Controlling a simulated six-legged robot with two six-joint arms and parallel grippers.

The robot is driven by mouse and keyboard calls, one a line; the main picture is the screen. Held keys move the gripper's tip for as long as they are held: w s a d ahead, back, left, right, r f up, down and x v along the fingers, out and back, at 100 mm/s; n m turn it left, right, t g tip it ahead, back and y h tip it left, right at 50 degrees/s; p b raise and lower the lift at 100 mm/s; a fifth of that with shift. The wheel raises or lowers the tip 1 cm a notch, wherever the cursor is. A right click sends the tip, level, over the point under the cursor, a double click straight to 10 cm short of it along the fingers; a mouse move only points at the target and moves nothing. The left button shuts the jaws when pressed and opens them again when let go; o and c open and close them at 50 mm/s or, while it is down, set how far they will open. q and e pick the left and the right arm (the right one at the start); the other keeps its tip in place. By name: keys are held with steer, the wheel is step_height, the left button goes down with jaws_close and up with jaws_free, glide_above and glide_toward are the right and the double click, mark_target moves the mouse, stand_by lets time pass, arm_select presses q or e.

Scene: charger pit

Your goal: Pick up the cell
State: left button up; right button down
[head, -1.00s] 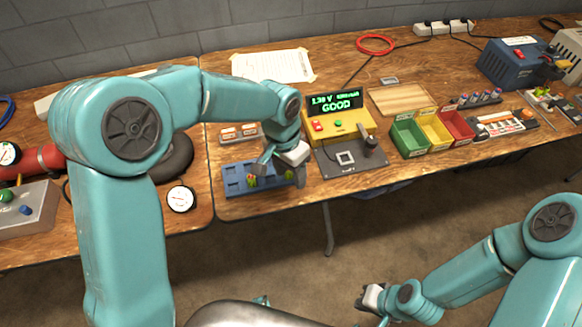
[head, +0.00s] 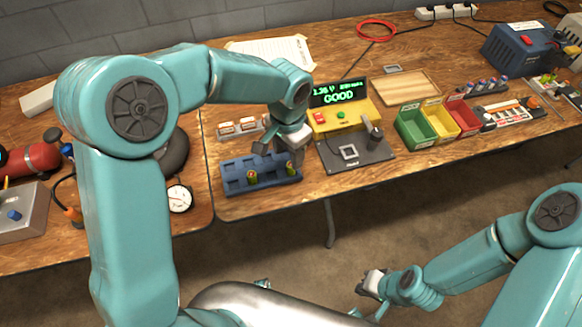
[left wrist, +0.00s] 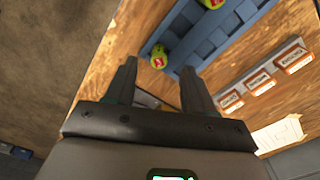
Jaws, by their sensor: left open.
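Two green cells with red and yellow ends stand in a blue slotted tray (head: 236,184) at the table's front edge. One cell (head: 252,177) is left of the tray's middle, the other cell (head: 290,168) near its right end. My left gripper (head: 270,149) is open and empty above the tray's back edge. In the left wrist view its two fingers (left wrist: 158,68) are apart. One cell (left wrist: 158,57) shows just beyond the gap, and another cell (left wrist: 213,3) is cut by the top edge. My right gripper (head: 368,298) hangs off the table, its jaws too small to judge.
A yellow tester (head: 345,121) reading GOOD stands behind a dark plate (head: 352,155) right of the tray. Green (head: 414,130), yellow (head: 440,125) and red (head: 463,118) bins stand farther right. White-labelled blocks (head: 238,127) sit behind the tray. A round gauge (head: 180,198) lies left.

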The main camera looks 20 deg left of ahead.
mark_target(290, 165)
arm_select(q)
steer(key=f, duration=0.6)
steer(key=shift+w+d+f, duration=0.15)
steer(key=shift+w, duration=0.2)
jaws_close()
